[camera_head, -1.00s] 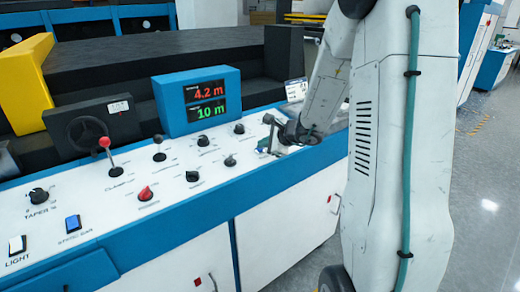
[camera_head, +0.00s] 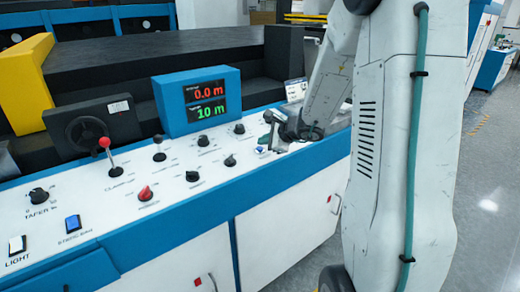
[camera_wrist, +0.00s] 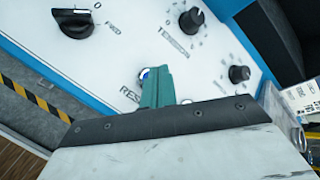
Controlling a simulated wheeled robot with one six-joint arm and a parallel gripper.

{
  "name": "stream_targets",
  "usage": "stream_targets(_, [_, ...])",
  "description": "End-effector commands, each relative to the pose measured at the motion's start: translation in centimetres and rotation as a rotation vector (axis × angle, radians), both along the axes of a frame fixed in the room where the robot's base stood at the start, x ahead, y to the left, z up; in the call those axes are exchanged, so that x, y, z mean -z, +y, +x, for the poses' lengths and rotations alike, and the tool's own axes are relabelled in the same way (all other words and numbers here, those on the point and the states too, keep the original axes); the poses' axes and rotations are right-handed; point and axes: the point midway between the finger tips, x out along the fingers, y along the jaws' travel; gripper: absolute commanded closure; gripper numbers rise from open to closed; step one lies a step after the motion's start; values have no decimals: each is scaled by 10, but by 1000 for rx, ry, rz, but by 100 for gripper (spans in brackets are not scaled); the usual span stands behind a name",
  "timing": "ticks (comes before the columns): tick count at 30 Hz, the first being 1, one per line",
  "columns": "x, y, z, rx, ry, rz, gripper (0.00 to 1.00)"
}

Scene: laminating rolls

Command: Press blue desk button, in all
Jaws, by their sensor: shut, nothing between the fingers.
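A small round blue button (camera_wrist: 145,73) sits on the white control panel, beside a label of which I can read "RES". In the wrist view its edge shows just beyond my gripper's fingertips (camera_wrist: 155,72), which hide part of it. In the head view the button (camera_head: 262,149) shows just below my gripper (camera_head: 268,138), at the panel's right part. My gripper is shut and empty, its teal fingers together. I cannot tell whether the fingertips touch the button.
A blue-framed display (camera_head: 206,102) reads 0.0 m in red and 10 m in green. Black knobs (camera_head: 230,161), a red knob (camera_head: 145,194), a red-topped lever (camera_head: 105,143) and a blue static bar switch (camera_head: 72,222) stand on the panel.

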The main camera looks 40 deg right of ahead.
Motion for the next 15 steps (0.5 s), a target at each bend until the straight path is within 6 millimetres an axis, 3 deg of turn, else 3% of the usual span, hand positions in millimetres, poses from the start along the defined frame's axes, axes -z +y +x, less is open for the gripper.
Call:
stream_targets(7, [-2,0,0,1,-1,0,100])
stream_targets(15, [-26,-1,-4,1,-3,-2,100])
